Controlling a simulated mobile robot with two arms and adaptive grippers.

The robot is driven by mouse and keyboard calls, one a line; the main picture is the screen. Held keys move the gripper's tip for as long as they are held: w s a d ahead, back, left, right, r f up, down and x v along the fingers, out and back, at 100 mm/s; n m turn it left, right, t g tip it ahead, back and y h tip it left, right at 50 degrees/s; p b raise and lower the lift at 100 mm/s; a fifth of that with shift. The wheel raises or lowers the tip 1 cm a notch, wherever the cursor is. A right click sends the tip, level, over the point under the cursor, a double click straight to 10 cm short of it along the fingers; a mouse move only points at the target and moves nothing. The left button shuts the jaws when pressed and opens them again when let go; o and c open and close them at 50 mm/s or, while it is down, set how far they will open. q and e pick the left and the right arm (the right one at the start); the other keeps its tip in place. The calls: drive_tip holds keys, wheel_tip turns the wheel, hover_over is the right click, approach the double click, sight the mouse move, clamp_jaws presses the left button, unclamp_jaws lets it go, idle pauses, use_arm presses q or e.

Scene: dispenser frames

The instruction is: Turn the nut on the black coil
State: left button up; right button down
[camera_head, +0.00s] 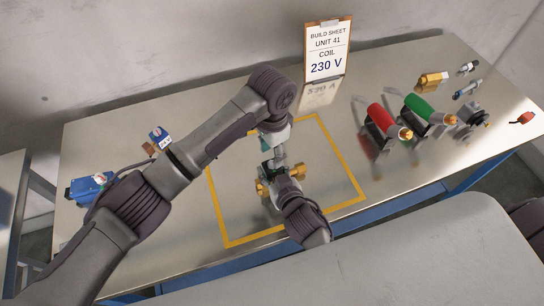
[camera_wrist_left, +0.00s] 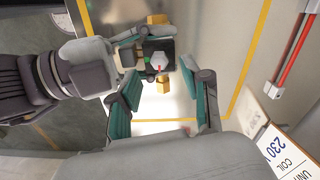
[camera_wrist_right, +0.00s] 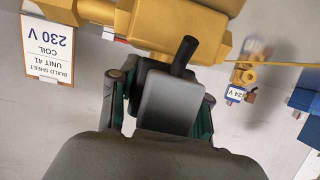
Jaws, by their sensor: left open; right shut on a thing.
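The black coil (camera_wrist_left: 151,54) sits on a brass valve body (camera_head: 264,188) inside the yellow-outlined area. Its pale grey nut (camera_wrist_left: 161,61) faces the left wrist camera, with a small red spot beside it. My left gripper (camera_wrist_left: 164,86) is open above the coil, its teal fingers spread; the nut shows beyond their tips, and I see no contact. In the head view the left gripper (camera_head: 276,142) partly hides the coil. My right gripper (camera_wrist_right: 169,95) is shut on a grey block (camera_wrist_right: 168,105) with a dark stub, at the coil's side by the brass body.
A build sheet (camera_head: 326,52) reading 230 V stands at the back. A blue device (camera_head: 86,189) and a 24 V part (camera_wrist_right: 235,94) are at the left. Bare tabletop surrounds the valve.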

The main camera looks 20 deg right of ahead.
sight(272, 162)
use_arm(q)
wheel_tip(272, 162, up, 9)
drive_tip(key=shift+f, duration=0.15)
idle(0.4)
use_arm(e)
drive_tip(key=shift+c, duration=2.2)
unclamp_jaws()
